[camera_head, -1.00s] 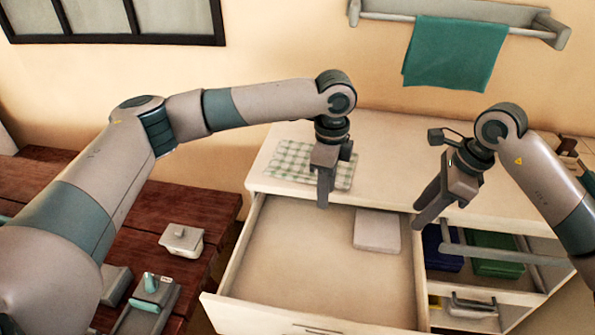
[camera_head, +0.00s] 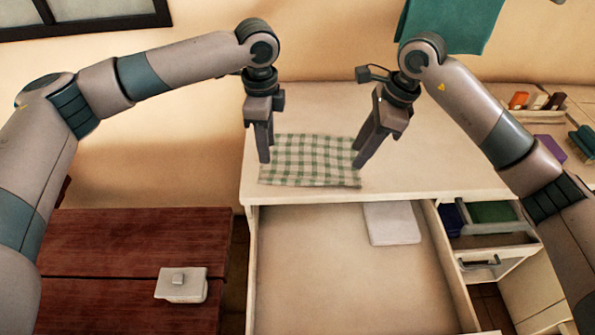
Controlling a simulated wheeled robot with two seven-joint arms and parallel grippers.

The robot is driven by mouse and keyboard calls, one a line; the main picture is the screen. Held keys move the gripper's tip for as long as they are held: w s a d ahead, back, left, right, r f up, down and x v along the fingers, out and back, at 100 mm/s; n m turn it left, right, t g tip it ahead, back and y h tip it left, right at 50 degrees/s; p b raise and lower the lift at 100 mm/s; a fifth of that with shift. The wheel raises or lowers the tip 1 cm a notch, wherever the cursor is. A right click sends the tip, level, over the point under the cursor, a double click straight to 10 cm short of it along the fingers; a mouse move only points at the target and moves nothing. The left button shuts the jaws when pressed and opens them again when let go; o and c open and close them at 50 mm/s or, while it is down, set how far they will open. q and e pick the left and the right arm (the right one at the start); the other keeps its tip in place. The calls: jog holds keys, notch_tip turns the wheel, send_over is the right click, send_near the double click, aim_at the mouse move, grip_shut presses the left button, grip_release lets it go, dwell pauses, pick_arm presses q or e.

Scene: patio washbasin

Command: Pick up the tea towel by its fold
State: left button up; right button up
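The tea towel (camera_head: 310,160), green-and-white checked, lies flat on the pale countertop behind the open drawer. My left gripper (camera_head: 265,160) points down at the towel's left edge. My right gripper (camera_head: 361,165) slants down to the towel's right edge, its tips beside or just over the cloth. Both are seen nearly edge-on, so the gap between the fingers of each is unclear. I cannot tell whether either touches the cloth. The towel still lies flat, and no lifted part shows.
The open drawer (camera_head: 350,270) holds a pale flat block (camera_head: 391,223). A plain green towel (camera_head: 468,22) hangs on the wall. A dark wooden table (camera_head: 125,250) at left bears a small lidded white container (camera_head: 181,285). Small items stand at the counter's right end.

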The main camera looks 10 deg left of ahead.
aim_at(270, 180)
jog(key=shift+s, duration=0.1)
pick_arm(q)
jog(key=shift+f, duration=0.1)
